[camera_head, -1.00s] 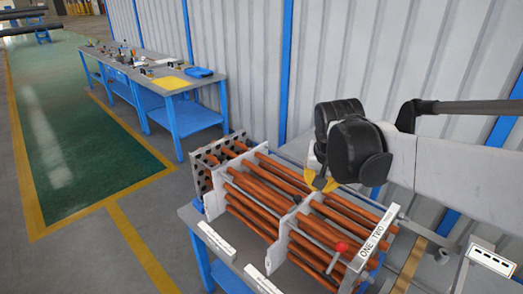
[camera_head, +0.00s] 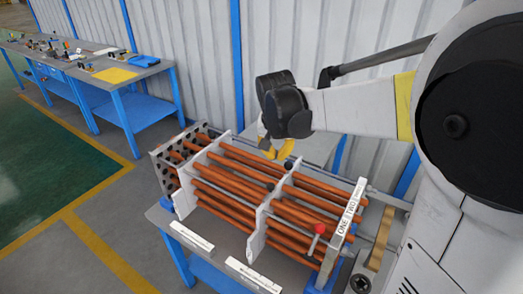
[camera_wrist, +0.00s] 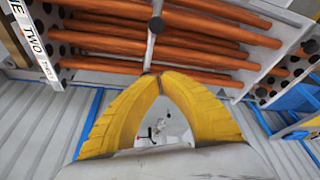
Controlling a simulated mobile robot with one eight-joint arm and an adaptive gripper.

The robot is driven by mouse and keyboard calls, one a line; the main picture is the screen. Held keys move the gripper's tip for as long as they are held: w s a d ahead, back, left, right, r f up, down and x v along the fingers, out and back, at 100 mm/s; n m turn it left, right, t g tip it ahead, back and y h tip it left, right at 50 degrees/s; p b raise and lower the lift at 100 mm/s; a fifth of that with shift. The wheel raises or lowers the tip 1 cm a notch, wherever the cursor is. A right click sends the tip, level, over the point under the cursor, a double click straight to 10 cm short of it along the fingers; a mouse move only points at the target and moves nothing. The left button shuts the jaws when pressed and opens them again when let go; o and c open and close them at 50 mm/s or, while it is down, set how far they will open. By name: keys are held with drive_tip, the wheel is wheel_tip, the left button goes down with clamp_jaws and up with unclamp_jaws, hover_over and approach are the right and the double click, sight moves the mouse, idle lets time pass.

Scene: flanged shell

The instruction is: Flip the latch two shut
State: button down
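The flanged shell holds rows of orange-brown tubes between white plates, with an end plate (camera_head: 344,222) labelled ONE and TWO. A red knob (camera_head: 320,228) on a thin rod stands near the ONE side. A black knob (camera_head: 288,166) stands farther back, beside my gripper (camera_head: 277,153); it also shows in the wrist view (camera_wrist: 156,25), just beyond the fingertips. Part of the TWO label (camera_wrist: 32,38) shows there at upper left. My gripper's yellow fingers (camera_wrist: 160,75) meet at the tips with nothing seen between them. I cannot tell whether they touch the knob.
The shell stands on a grey-topped table with blue legs (camera_head: 180,262). White label strips (camera_head: 191,236) lie along its front edge. A second workbench (camera_head: 118,80) with tools stands at the back left. A corrugated wall (camera_head: 200,60) rises behind. Open floor lies to the left.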

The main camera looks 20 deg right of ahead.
sight(269, 185)
drive_tip(key=b+x, duration=0.2)
drive_tip(key=x, duration=0.5)
drive_tip(key=shift+w+f, duration=0.15)
drive_tip(key=shift+f, duration=0.2)
drive_tip(key=shift+a+f, duration=0.1)
drive_tip(key=shift+f, duration=0.2)
drive_tip(key=shift+s+a+r, duration=0.1)
drive_tip(key=shift+s+a, duration=0.35)
drive_tip(key=shift+s, duration=0.35)
drive_tip(key=shift+s+a+r, duration=0.1)
drive_tip(key=shift+s+a, duration=0.35)
drive_tip(key=shift+s, duration=0.3)
drive_tip(key=shift+s, duration=0.1)
drive_tip(key=shift+s+a, duration=0.5)
drive_tip(key=shift+a, duration=0.3)
drive_tip(key=shift+s+a, duration=0.5)
drive_tip(key=shift+a, duration=0.3)
